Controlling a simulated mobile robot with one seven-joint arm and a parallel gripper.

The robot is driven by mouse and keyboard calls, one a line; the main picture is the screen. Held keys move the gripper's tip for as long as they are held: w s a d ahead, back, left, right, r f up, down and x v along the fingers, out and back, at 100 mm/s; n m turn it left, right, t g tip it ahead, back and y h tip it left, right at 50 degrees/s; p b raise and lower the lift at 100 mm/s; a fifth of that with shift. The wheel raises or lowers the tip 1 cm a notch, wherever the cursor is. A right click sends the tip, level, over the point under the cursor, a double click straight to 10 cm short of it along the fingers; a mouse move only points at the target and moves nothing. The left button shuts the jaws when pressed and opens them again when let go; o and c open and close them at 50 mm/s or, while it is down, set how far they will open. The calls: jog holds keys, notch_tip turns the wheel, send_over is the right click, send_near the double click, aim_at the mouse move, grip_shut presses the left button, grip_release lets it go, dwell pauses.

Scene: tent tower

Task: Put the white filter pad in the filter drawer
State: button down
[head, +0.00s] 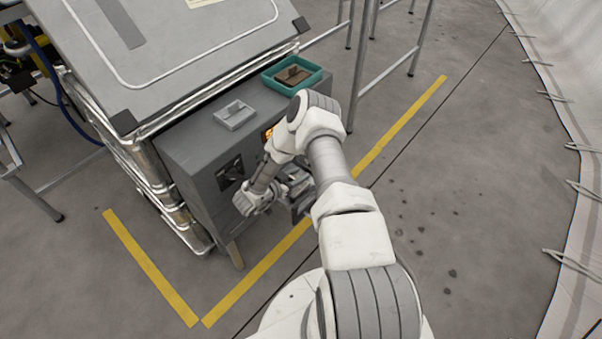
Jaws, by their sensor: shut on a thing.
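The white filter pad (235,114), a pale block with a raised grip, lies on top of the grey cabinet. The filter drawer (301,207) is at the cabinet's front, low and partly behind my arm; it appears to stand out from the front face. My gripper (296,186) is at the drawer front, below and right of the pad and apart from it. It is shut, apparently on the drawer's handle, but the contact is largely hidden by my arm. The drawer's inside cannot be made out.
A teal tray (271,78) with a brown pad (292,76) in it stands at the cabinet top's far right corner. Metal-legged tables stand behind. The floor to the right is clear.

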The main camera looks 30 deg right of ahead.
jog(key=shift+w, duration=0.1)
dwell(0.3)
jog(key=shift+a+f, duration=0.1)
jog(key=shift+f, duration=0.1)
jog(key=c, duration=0.5)
grip_release()
jog(key=shift+r, duration=0.2)
jog(key=p+v, duration=0.3)
jog(key=v, duration=0.8)
jog(key=shift+a, duration=0.15)
jog(key=shift+s+a+r+p, duration=0.1)
jog(key=shift+s+a+p, duration=0.1)
jog(key=shift+a+p, duration=0.1)
